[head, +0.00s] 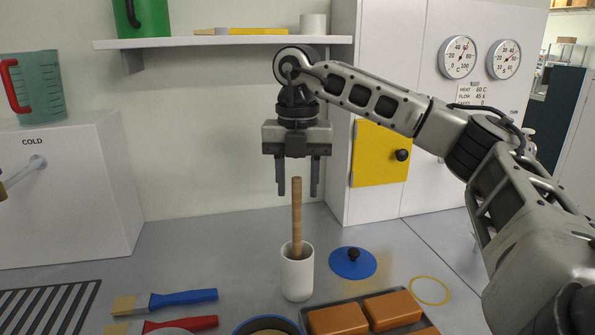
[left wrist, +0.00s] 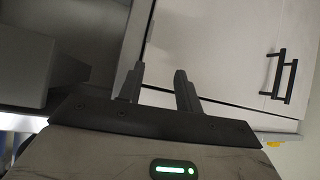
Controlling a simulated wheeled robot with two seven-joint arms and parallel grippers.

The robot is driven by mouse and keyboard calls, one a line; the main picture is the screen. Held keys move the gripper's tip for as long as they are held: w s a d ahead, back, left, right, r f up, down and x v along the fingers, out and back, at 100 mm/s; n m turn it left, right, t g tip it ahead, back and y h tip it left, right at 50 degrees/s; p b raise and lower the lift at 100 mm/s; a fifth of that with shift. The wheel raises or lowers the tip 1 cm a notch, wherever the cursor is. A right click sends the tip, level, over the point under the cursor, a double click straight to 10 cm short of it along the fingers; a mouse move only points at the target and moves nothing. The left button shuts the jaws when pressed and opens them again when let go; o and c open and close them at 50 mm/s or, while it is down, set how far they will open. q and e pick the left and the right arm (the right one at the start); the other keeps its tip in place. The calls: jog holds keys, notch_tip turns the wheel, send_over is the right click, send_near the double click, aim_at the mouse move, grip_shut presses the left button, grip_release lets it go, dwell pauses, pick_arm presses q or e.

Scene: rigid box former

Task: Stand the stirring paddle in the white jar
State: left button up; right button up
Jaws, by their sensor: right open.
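The wooden stirring paddle (head: 297,213) stands nearly upright in the white jar (head: 297,278) on the grey counter. Its lower end is hidden inside the jar. My right gripper (head: 298,194) is open and empty, pointing down directly above the paddle. Its fingertips hang apart on either side of the paddle's top end, with no visible contact.
A blue lid (head: 353,263) with a black knob lies right of the jar. A dark tray (head: 380,309) of brown blocks and a blue-rimmed round container (head: 267,326) are in front. A blue-handled brush (head: 185,298) and a red-handled brush (head: 183,324) lie left. A shelf (head: 225,42) runs behind.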

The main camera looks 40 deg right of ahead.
notch_tip(320, 180, up, 8)
jog(key=p, duration=0.2)
jog(key=shift+r+p, duration=0.15)
jog(key=shift+p, duration=0.15)
pick_arm(q)
jog(key=r+p, duration=0.1)
jog(key=a+r+p, duration=0.1)
jog(key=p, duration=0.1)
jog(key=shift+s+a+r, duration=0.1)
jog(key=shift+s+r, duration=0.05)
jog(key=shift+r, duration=0.1)
pick_arm(e)
notch_tip(320, 180, up, 8)
pick_arm(q)
jog(key=shift+s+f, duration=0.1)
pick_arm(e)
jog(key=shift+f, duration=0.2)
